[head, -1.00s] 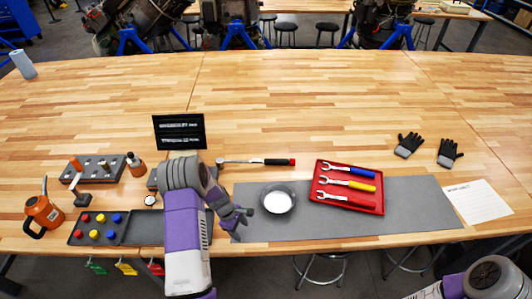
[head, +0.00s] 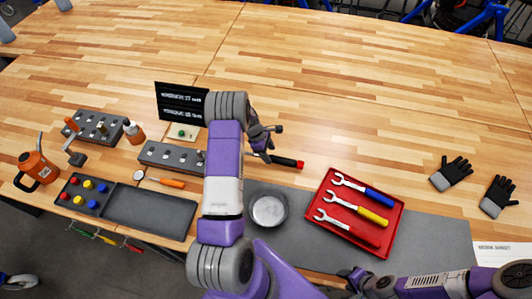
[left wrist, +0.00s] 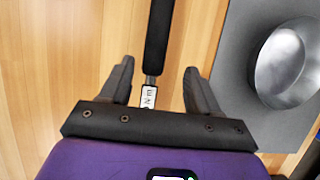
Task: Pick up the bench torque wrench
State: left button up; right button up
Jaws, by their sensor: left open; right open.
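The bench torque wrench (head: 288,162) lies on the wooden table behind the grey mat, its black handle ending in a red tip. My left arm hides its head end in the head view. My left gripper (head: 269,142) is open just above it. In the left wrist view the black handle and a labelled silver shaft (left wrist: 160,38) run between the spread fingers (left wrist: 159,68), with nothing gripped. My right gripper (head: 357,280) is open and empty at the bottom edge of the head view.
A metal bowl (head: 269,210) and a red tray (head: 392,236) of wrenches sit on the grey mat (head: 440,232). Gloves (head: 452,173) lie at the right. A black sign (head: 180,103), socket racks (head: 165,156) and a parts tray (head: 150,212) are at the left. The far table is clear.

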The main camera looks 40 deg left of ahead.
aim_at(273, 157)
pick_arm(q)
jog(key=x, duration=0.5)
jog(key=shift+w+a+f, duration=0.2)
jog(key=shift+w+f, duration=0.05)
jog(key=shift+w, duration=0.1)
jog(key=shift+c, duration=0.2)
jog(key=shift+r, duration=0.1)
grip_shut()
